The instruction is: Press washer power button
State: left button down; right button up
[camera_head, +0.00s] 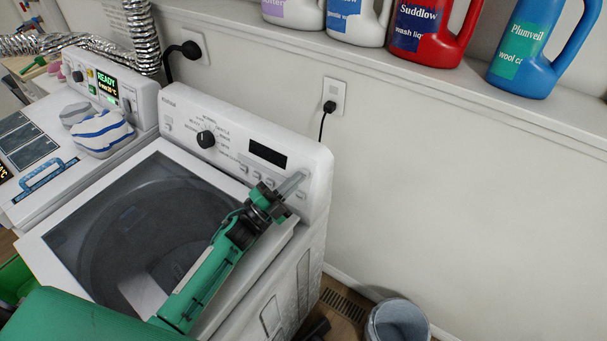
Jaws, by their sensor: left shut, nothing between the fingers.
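The washer (315,172) is a white top-loader with a dark glass lid (100,225). Its sloped panel carries a black dial (206,139), a dark, blank display (268,154) and a row of small buttons (244,169) below the display. My left gripper (294,183) is shut and empty, with its fingertips at the right end of the button row. It covers part of that row. I cannot tell which button is the power button, or whether the fingertips touch the panel. My right gripper is out of view.
A second white machine (150,95) with a lit READY display (105,86) stands at the left, with a striped cloth (102,132) on top. Several detergent bottles (425,35) stand on a shelf (420,75) behind. A grey bucket (398,318) stands on the floor.

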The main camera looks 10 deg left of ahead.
pick_arm(q)
jog(key=s+a+r+p, duration=0.2)
jog(key=s, duration=0.3)
jog(key=shift+s+p, duration=0.2)
jog(key=shift+p, duration=0.15)
jog(key=shift+s+f, duration=0.1)
jog(key=shift+f, duration=0.05)
dwell(0.3)
